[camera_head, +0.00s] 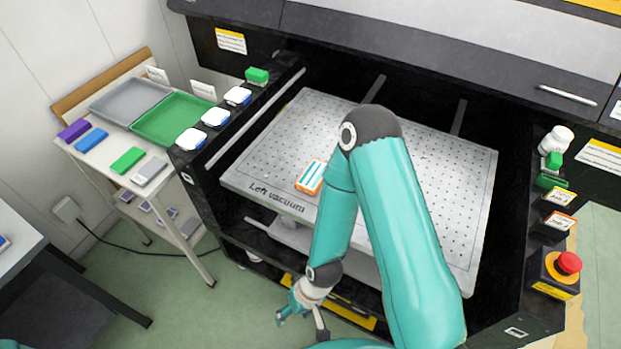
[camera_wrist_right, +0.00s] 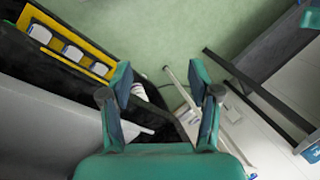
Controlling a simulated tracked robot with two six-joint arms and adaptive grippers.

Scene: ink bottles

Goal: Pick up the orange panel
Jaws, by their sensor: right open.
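The orange panel (camera_head: 310,177), a small flat piece with an orange edge and white and blue stripes, lies on the perforated grey plate (camera_head: 400,155) marked "Left vacuum", near its left front part. My right arm passes just right of it and may hide a little of its edge. My right gripper (camera_head: 300,318) hangs low in front of the machine, below the plate and apart from the panel. In the right wrist view the right gripper (camera_wrist_right: 162,92) is open with nothing between its fingers. The panel does not show there. My left gripper is out of view.
At left stands a cart (camera_head: 187,240) with a grey tray (camera_head: 128,97), a green tray (camera_head: 172,118) and several coloured blocks. Black machine walls flank the plate. Green floor lies open in front of the cart.

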